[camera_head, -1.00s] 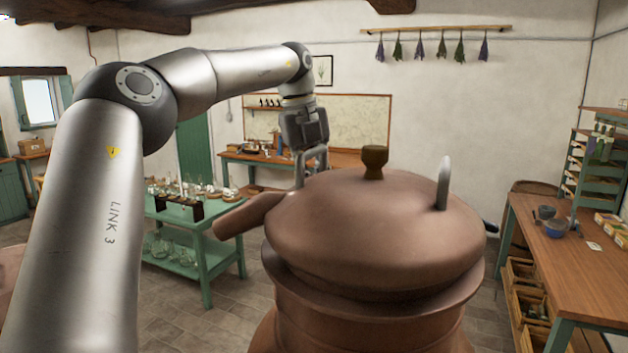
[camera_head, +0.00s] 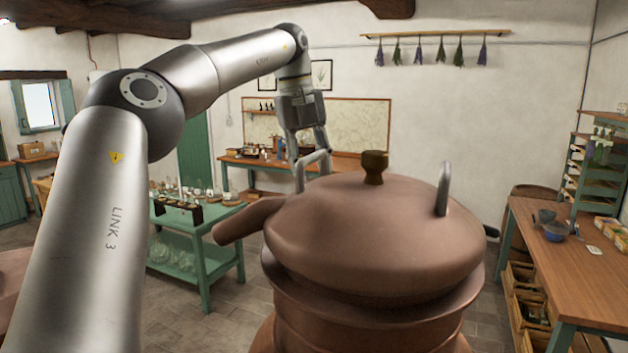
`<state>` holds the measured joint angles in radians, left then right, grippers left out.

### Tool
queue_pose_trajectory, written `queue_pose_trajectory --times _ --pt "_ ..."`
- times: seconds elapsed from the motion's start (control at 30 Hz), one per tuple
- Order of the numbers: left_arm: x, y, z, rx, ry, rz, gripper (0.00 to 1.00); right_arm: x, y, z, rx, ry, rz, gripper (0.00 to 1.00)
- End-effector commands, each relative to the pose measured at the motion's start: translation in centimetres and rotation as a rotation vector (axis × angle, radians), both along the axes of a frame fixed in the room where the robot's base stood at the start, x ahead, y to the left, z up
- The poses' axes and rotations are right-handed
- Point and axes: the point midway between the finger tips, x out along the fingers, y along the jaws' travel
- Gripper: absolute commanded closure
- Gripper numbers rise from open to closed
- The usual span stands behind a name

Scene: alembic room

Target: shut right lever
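A large copper pot (camera_head: 370,320) with a domed copper lid (camera_head: 350,225) stands in front of me. A pale metal lever (camera_head: 444,190) sticks up nearly upright at the lid's right side. Another pale metal lever (camera_head: 299,178) stands at the lid's left back edge. My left gripper (camera_head: 307,157) points down just above and behind this left-hand lever, well away from the right one. Its fingers are spread apart; I cannot tell whether they touch the left-hand lever. My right gripper is not in view.
A dark knob (camera_head: 374,167) rises from the lid between the levers, and a copper spout (camera_head: 245,220) juts left. A wooden bench (camera_head: 575,265) stands at the right. A green table with glassware (camera_head: 222,240) stands at the left. Dried herbs (camera_head: 440,50) hang on the back wall.

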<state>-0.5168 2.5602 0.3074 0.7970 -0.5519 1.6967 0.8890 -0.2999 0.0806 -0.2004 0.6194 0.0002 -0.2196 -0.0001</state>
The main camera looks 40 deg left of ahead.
Motion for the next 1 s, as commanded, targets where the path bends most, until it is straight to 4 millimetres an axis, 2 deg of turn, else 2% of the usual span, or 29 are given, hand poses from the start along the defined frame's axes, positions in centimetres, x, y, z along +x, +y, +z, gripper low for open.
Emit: queue_pose_trajectory --times 0.1,0.37,1.0 --pt "-0.2 0.1 1.5 -0.001 -0.002 0.0 0.65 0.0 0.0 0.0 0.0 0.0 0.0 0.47" --pt "-0.5 0.3 3.1 0.0 -0.001 0.0 0.65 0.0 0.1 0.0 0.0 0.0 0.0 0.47" --pt "-0.6 0.4 3.4 -0.001 0.001 0.001 0.65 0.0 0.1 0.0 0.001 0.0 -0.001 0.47"
